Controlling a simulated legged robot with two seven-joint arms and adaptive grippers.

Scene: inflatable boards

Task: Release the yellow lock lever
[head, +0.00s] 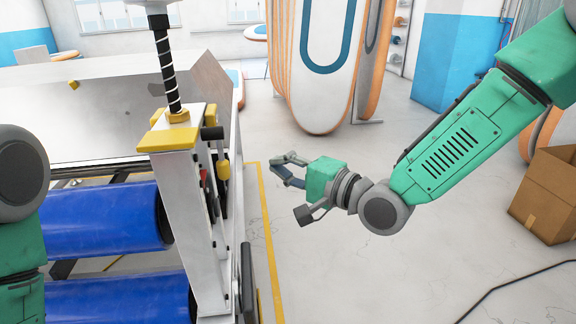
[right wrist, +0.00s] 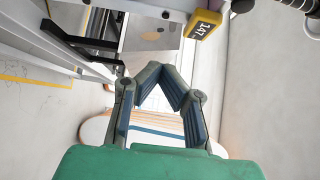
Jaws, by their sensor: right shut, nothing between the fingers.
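A yellow-gripped lever (head: 223,170) on a dark stem hangs on the right side of the white machine post (head: 180,220), beside a smaller red handle (head: 205,180). I take it for the lock lever. My right gripper (head: 283,168) is right of the lever, apart from it, with its fingers toward the machine. In the right wrist view its fingertips (right wrist: 165,75) meet and hold nothing. That view also shows a yellow block with a dark number face (right wrist: 203,25) near the top; I cannot tell whether it belongs to the lever. My left gripper is out of view.
The post has a yellow cap (head: 168,139) and a black knob (head: 212,132). Blue rollers (head: 105,218) lie left of it. Tall boards (head: 325,60) stand behind, and a cardboard box (head: 547,195) at right. The floor between is clear, with a yellow line (head: 268,240).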

